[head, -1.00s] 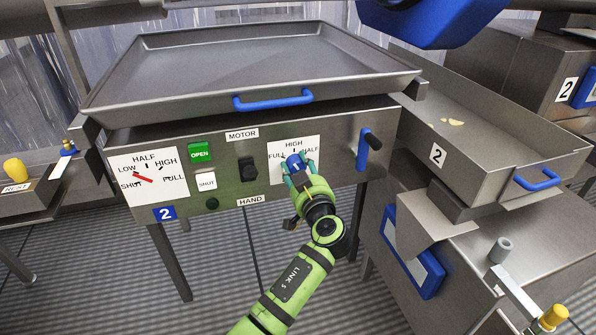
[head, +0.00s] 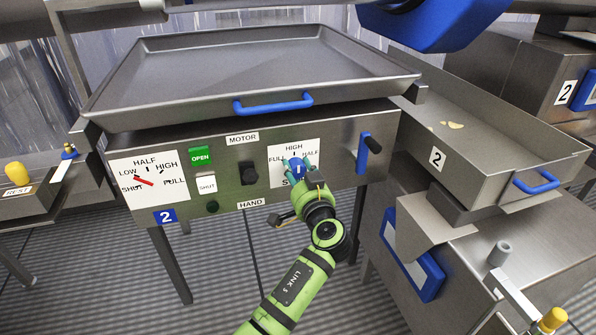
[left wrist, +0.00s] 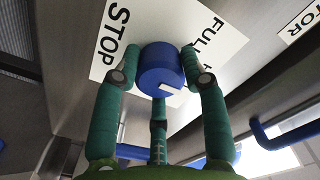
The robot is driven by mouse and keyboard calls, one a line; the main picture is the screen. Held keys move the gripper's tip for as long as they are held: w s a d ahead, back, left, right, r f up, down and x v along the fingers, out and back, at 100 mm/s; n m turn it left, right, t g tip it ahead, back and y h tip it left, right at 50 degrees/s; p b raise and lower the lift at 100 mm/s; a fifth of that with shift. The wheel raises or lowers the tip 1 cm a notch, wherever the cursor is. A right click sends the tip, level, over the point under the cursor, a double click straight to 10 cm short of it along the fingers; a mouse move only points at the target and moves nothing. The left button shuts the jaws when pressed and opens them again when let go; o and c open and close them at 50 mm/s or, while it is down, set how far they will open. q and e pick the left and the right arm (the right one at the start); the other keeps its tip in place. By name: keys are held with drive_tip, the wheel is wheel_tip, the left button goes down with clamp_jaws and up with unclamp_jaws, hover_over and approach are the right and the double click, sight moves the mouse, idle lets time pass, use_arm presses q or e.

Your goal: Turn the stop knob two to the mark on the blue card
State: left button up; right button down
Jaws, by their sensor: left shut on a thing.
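The blue stop knob (head: 297,169) sits on a white dial plate (head: 279,153) on the front panel of unit 2. The plate reads FULL, HIGH and HALF, with STOP partly hidden below. A white line on the knob looks roughly upright, towards HIGH. My left gripper (head: 298,173) has its green fingers shut around the knob. In the left wrist view the fingers surround the blue knob (left wrist: 160,68), and a white mark shows on its near side. A blue-framed card (head: 418,254) hangs on the right-hand unit; its writing is unreadable. My right gripper is not in view.
Left of the dial are a black MOTOR switch (head: 249,173), a green OPEN button (head: 201,156) and a white SHUT button (head: 207,182). A large tray (head: 250,67) overhangs the panel.

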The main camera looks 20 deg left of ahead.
use_arm(q)
drive_tip(key=shift+r, duration=0.3)
